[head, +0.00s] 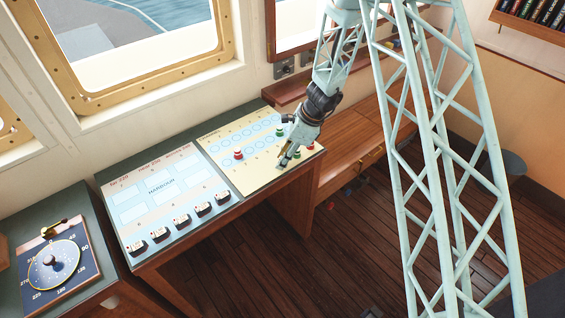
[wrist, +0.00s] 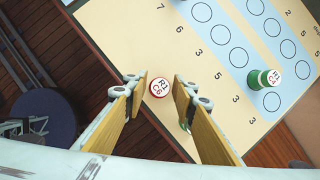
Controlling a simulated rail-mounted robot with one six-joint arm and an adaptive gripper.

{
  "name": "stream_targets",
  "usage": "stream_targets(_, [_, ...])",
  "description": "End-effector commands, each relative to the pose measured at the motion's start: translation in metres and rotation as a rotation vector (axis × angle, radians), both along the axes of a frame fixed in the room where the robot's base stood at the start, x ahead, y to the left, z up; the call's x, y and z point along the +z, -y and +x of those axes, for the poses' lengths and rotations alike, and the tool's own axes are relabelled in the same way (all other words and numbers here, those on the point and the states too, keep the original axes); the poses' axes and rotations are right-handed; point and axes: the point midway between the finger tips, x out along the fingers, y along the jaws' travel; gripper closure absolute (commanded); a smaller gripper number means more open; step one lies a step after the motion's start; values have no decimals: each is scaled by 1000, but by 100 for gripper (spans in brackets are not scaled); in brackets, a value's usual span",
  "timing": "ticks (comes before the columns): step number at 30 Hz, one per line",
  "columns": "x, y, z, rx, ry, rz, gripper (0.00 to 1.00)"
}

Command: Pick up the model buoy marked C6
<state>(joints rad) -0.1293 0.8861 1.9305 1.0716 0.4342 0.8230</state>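The red model buoy marked R1 C6 (wrist: 159,87) shows its round white top between my fingertips in the wrist view. My gripper (wrist: 156,84) is open, with a gap on both sides of the buoy. I cannot tell how far the fingertips are above it. In the head view my gripper (head: 286,161) hangs over the near right part of the yellow board (head: 240,178). A red buoy (head: 310,146) shows just right of it there, but its mark is unreadable.
A green buoy marked R1 C4 (wrist: 272,77) stands to the right in the wrist view. Another green piece (wrist: 185,126) is partly hidden by my right finger. A red buoy (head: 238,154) and a green buoy (head: 280,132) stand elsewhere on the board. A blue-white harbour panel (head: 160,190) adjoins it.

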Motion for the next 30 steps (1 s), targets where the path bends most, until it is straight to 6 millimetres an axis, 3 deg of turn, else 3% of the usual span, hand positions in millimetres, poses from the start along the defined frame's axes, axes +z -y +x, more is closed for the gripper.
stream_targets(4, [0,0,0,0,0,0,87])
stream_targets(20, [3,0,0,1,0,0,87])
stream_targets(30, [22,0,0,1,1,1,87])
